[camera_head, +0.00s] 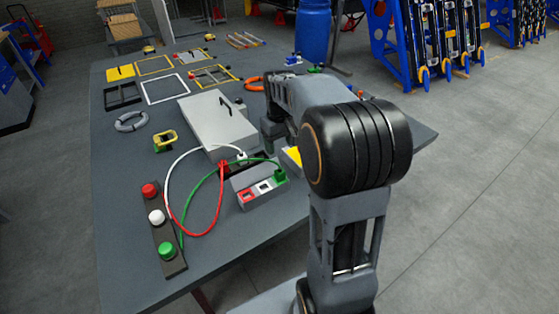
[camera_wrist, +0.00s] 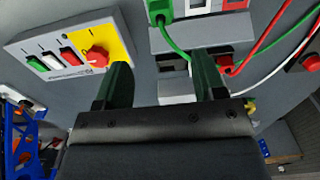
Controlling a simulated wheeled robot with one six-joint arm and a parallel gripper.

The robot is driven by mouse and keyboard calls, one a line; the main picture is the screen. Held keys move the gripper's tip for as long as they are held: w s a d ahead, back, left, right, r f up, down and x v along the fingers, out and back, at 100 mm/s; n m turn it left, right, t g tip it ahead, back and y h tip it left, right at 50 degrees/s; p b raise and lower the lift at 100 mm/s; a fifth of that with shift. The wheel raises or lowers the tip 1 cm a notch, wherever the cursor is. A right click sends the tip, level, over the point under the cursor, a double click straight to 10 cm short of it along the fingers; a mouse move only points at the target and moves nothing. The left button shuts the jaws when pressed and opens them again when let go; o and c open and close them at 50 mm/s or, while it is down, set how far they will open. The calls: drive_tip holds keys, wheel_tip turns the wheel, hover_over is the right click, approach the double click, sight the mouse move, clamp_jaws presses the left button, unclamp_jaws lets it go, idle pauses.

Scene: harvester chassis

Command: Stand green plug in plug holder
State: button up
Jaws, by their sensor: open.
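The green plug (camera_head: 280,174) sits at the right end of a grey socket box with red, white and green parts; its green cable loops left. It also shows at the top edge of the wrist view (camera_wrist: 160,9). A dark-slotted block, which looks like the plug holder (camera_wrist: 172,57), lies beside the socket box, with a red plug (camera_wrist: 224,62) at it. In the head view, the red plug (camera_head: 223,166) and a white plug (camera_head: 241,156) are there.
A dark strip with red, white and green round parts (camera_head: 158,219) lies at the left front. A light grey case (camera_head: 217,123) stands behind the socket box. A switch panel with a red knob (camera_wrist: 72,52) lies left in the wrist view.

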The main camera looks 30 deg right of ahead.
sight(280, 171)
wheel_tip(280, 171, down, 12)
drive_tip(key=shift+f, duration=0.1)
idle(0.4)
drive_tip(key=shift+c, duration=0.2)
drive_tip(key=c, duration=1)
drive_tip(key=shift+p, duration=0.3)
drive_tip(key=shift+r+p, duration=1.9)
drive_tip(key=shift+r, duration=0.7)
